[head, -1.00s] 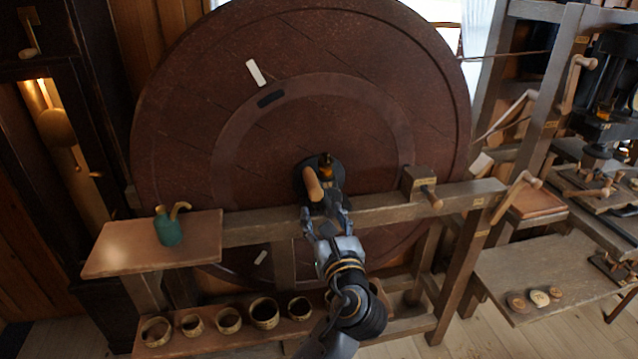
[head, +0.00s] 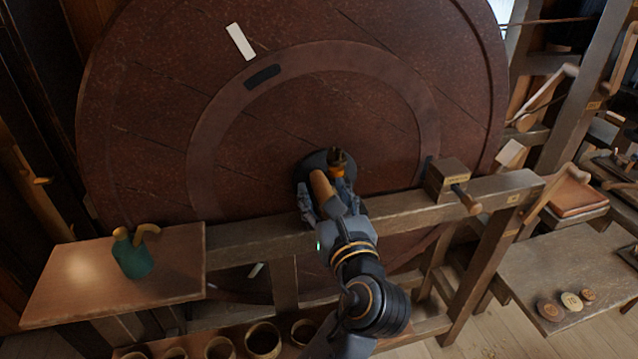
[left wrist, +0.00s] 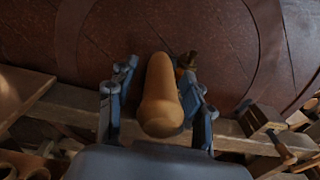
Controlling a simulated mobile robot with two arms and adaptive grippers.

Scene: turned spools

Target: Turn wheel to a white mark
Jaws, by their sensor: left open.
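The big dark red wheel (head: 160,130) fills the middle of the head view. A white mark (head: 240,41) sits on its upper left face, and a black mark (head: 262,76) lies just below it on the inner ring. A lower pale mark (head: 256,270) shows partly behind the frame. The wooden crank handle (head: 321,187) sticks out at the hub. My left gripper (head: 331,205) is at the handle. In the left wrist view the handle (left wrist: 161,95) stands between the two open fingers (left wrist: 158,100), with gaps on both sides. My right gripper is out of view.
A wooden beam (head: 408,207) crosses before the wheel, bearing a block with a peg (head: 449,178). A shelf (head: 75,283) at left holds a green pot (head: 132,259). Several bowls (head: 263,338) stand below. A bench (head: 540,262) with small discs is at right.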

